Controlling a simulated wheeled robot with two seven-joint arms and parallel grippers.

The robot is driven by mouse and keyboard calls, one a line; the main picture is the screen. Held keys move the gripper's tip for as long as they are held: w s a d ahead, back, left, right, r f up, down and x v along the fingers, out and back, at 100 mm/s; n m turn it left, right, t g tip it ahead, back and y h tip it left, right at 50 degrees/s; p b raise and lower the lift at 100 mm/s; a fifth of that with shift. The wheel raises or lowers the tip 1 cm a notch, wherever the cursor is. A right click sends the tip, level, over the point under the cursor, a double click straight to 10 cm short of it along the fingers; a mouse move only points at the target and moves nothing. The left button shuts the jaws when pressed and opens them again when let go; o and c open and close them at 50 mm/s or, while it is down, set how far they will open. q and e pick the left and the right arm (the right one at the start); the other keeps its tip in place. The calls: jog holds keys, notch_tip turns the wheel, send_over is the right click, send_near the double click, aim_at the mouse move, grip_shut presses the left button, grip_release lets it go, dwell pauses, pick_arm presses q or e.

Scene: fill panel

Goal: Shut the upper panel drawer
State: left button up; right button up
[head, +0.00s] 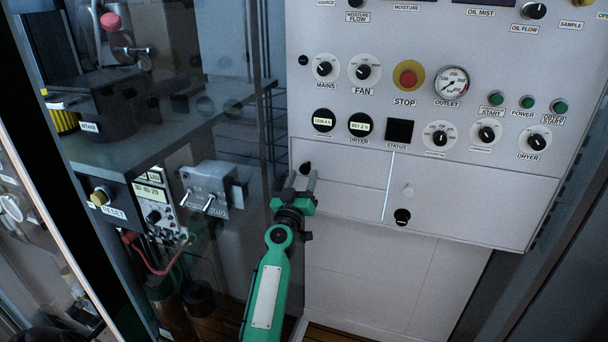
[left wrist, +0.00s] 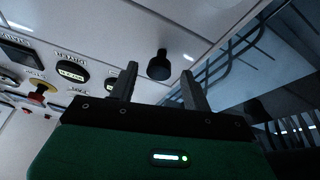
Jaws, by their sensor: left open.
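The upper panel drawer (head: 350,167) is a pale grey front low on the left of the panel, with a black knob (head: 305,168) near its left end. I cannot tell how far it stands out. My green left gripper (head: 302,184) is at that left end, close to the knob. In the left wrist view its two dark fingers (left wrist: 160,84) are apart, and the black knob (left wrist: 160,65) shows between and beyond their tips. I cannot tell whether they touch it. My right gripper is not in view.
A second black knob (head: 402,216) sits on the larger front to the right. Dials, a red stop button (head: 408,78) and green buttons are above the drawer. A grey switch box (head: 212,188) and glass stand left of my arm.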

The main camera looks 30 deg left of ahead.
pick_arm(q)
jog(key=b+v, duration=0.2)
jog(key=v, duration=0.9)
jog(key=shift+s, duration=0.1)
